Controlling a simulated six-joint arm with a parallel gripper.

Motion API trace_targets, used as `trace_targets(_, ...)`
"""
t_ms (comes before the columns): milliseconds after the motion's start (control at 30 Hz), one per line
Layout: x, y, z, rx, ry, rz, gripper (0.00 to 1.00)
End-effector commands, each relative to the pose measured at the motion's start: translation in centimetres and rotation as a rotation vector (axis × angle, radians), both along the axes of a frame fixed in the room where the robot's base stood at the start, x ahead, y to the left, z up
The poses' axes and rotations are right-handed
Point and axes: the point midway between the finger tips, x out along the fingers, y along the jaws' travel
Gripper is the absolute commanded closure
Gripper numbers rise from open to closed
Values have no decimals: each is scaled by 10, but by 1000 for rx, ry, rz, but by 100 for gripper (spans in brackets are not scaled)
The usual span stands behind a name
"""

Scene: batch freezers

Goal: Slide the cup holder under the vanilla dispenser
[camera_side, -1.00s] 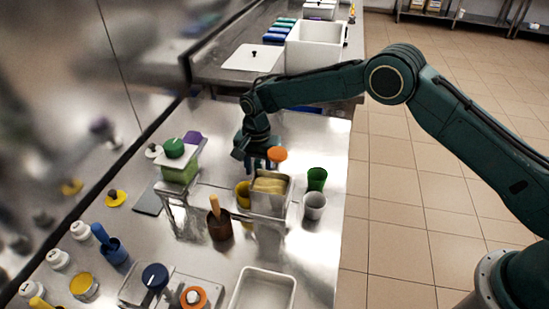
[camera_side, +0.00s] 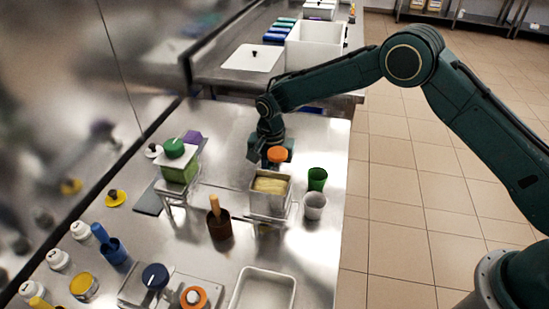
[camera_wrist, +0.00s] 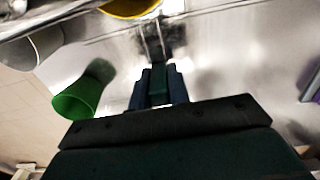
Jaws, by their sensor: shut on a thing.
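The vanilla dispenser (camera_side: 271,200), a metal box with pale yellow contents and an orange knob (camera_side: 277,154), stands on a raised stand on the steel counter. My gripper (camera_side: 264,160) is low, just behind it. In the wrist view my gripper (camera_wrist: 158,84) is shut on the cup holder (camera_wrist: 155,42), whose thin metal rods run forward from the fingers. A yellow cup (camera_wrist: 132,7) shows at the top edge, ahead of the fingers. In the side view the dispenser mostly hides the holder and cup, so their exact alignment cannot be told.
A green cup (camera_side: 317,179) and a grey cup (camera_side: 314,206) stand right of the dispenser. A green dispenser (camera_side: 180,168) stands to the left. A brown pot (camera_side: 219,228) with a wooden handle is at front left. An empty white tray (camera_side: 263,291) lies in front.

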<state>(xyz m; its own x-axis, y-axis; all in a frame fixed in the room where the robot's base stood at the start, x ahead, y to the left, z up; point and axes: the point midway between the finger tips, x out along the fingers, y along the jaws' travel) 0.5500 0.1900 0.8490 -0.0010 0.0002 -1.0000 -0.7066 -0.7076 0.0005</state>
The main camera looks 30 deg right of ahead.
Motion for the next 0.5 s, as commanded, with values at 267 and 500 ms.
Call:
trace_targets(267,-1,-3,1,-1,-2,-2,100)
trace_targets(500,-1,-3,1,-1,-2,-2,60)
